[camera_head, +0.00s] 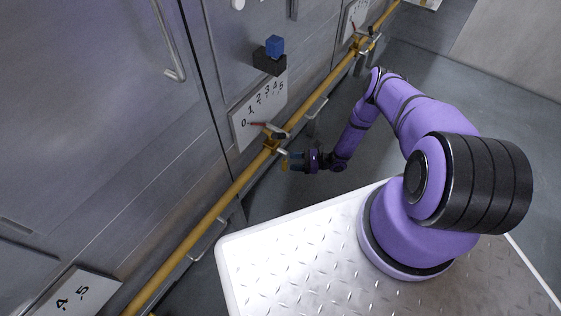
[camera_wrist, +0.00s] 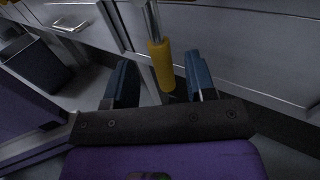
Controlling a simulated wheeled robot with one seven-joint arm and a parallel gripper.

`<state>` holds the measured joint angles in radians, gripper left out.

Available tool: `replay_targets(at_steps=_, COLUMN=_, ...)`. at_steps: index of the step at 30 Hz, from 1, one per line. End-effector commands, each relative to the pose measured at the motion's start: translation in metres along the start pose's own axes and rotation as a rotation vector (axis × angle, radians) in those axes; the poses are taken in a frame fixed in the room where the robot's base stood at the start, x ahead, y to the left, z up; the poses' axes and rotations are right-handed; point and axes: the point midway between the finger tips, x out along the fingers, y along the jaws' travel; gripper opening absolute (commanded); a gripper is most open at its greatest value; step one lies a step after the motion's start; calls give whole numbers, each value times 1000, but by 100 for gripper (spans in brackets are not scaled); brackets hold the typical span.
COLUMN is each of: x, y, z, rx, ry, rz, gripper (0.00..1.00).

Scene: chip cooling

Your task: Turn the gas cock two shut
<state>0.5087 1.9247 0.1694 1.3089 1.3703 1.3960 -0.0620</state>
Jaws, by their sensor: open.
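A gas cock (camera_head: 271,143) sits on the yellow pipe in the middle of the head view, below a white plate (camera_head: 245,122) numbered 0 to 5. I take it as cock two, but no label confirms this. A metal lever with a yellow grip (camera_wrist: 161,66) comes down from the top of the wrist view. My gripper (camera_head: 291,161) is close beside the cock, at its lower right. In the wrist view my blue fingers (camera_wrist: 160,82) stand open on either side of the yellow grip, with gaps visible. The grip's far side is hidden.
The yellow pipe (camera_head: 200,231) runs diagonally along grey metal cabinets. Another cock (camera_head: 364,43) is farther up it, by another plate (camera_head: 352,18). A black block with a blue cube (camera_head: 275,46) is above the middle plate. Metal handles (camera_head: 208,240) project near the pipe. Floor is free at right.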

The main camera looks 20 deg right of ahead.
Motion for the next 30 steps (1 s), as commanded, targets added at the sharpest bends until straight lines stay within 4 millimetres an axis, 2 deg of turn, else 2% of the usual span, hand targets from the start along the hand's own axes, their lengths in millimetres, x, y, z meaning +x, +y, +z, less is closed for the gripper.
replay_targets(at_steps=3, x=23, y=0, z=0, rx=-1, ry=-1, rz=3, gripper=51)
replay_targets(at_steps=9, x=49, y=0, z=0, rx=-2, ry=1, rz=3, gripper=51)
replay_targets(at_steps=15, x=60, y=0, z=0, rx=-2, ry=1, rz=0, gripper=51)
replay_targets(at_steps=23, x=62, y=0, z=0, rx=-1, ry=0, rz=0, gripper=51)
replay_targets(at_steps=26, x=62, y=0, z=0, rx=-1, ry=1, rz=0, gripper=32)
replay_targets(at_steps=30, x=61, y=0, z=0, rx=-1, ry=1, rz=0, gripper=0)
